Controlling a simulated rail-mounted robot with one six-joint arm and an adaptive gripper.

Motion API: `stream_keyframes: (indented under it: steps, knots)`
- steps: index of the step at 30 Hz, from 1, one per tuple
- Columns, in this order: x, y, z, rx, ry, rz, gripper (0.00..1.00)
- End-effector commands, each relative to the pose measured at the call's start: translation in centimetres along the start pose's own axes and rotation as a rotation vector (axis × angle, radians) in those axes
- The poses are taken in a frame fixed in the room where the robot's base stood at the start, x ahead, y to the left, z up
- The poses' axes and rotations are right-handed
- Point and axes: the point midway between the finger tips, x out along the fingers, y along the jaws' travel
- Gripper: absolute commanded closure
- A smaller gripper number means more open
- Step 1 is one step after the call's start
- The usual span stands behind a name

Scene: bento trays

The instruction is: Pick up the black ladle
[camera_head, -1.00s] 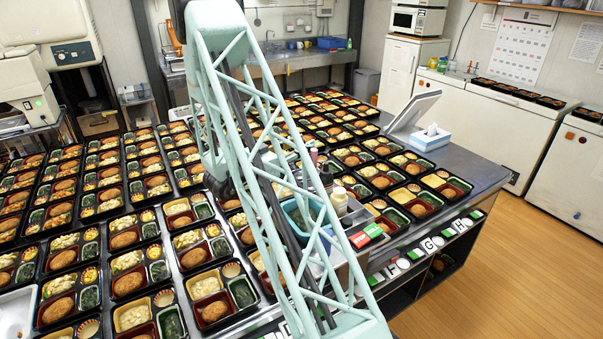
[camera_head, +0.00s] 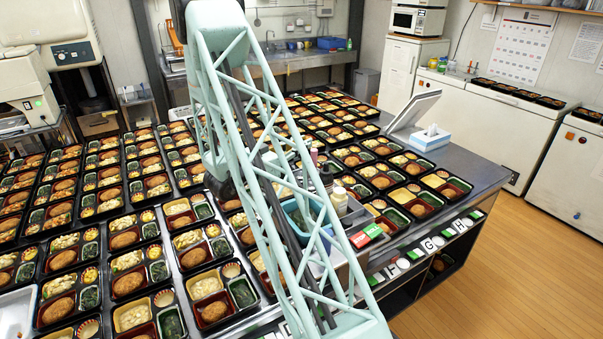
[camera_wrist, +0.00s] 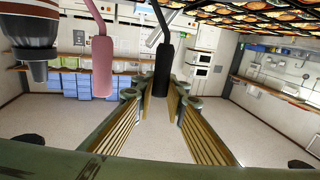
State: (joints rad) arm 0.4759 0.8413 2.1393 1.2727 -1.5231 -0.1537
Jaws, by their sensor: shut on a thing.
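The black ladle (camera_wrist: 163,70) shows in the wrist view as a thick dark upright handle. It lies between the two ribbed fingers of my gripper (camera_wrist: 161,98), which is shut on it. The ladle's far end is not clear in this view. In the head view my green lattice arm covers the middle of the table, and I cannot make out the gripper or the ladle there.
A pink-handled utensil (camera_wrist: 103,66) hangs close to the left of the ladle in the wrist view. A dark bottle-like thing (camera_wrist: 32,45) is farther left. In the head view, filled bento trays (camera_head: 130,285) crowd the table, and bottles (camera_head: 340,199) stand beside my arm.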

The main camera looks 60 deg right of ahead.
Motion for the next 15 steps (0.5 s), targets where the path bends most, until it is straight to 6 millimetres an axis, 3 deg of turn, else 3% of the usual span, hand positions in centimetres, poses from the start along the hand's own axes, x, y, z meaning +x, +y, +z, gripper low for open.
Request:
stream_keyframes:
  steps: [15]
  knots:
    - [0.0,-0.02,-0.96,0.001,0.001,0.0,1.0]
